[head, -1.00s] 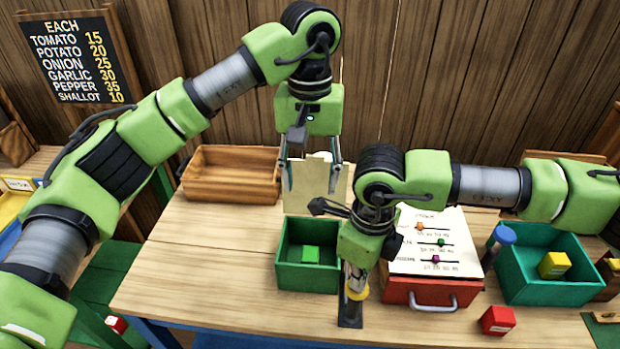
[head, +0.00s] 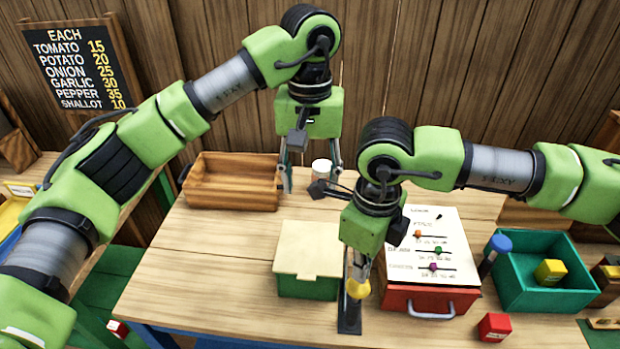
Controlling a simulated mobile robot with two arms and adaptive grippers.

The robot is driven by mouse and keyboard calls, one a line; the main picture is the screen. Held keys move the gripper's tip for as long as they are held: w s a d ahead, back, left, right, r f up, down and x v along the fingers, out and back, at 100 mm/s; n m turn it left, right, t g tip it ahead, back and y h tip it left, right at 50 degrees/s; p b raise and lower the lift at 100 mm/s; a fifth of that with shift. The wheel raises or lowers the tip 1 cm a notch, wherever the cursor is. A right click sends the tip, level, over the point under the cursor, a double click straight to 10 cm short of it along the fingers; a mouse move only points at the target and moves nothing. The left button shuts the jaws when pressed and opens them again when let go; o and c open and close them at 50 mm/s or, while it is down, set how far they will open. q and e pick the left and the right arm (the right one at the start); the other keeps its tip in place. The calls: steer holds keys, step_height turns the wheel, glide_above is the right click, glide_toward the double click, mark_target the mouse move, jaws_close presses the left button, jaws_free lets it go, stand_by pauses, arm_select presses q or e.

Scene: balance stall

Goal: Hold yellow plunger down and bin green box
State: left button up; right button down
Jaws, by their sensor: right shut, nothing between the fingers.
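The yellow plunger (head: 358,289) stands on a dark base at the table's front, left of the red slider box. My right gripper (head: 360,268) is shut and empty, its tips at the plunger's top; I cannot tell whether they touch. A green bin (head: 308,289) left of the plunger is covered by a flat cream lid (head: 308,249). The green box is out of sight now; the earlier frame shows it inside this bin. My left gripper (head: 311,182) is open and empty above the table behind the bin.
A wooden tray (head: 232,199) stands at the back left and a white jar (head: 321,168) behind my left gripper. The red slider box (head: 398,300), a teal crate (head: 520,292) with a yellow box (head: 549,271), and a red box (head: 495,326) are on the right. The left front table is clear.

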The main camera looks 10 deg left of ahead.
steer(key=shift+r+p, duration=0.55)
steer(key=shift+r, duration=1.3)
step_height(320, 180, up, 12)
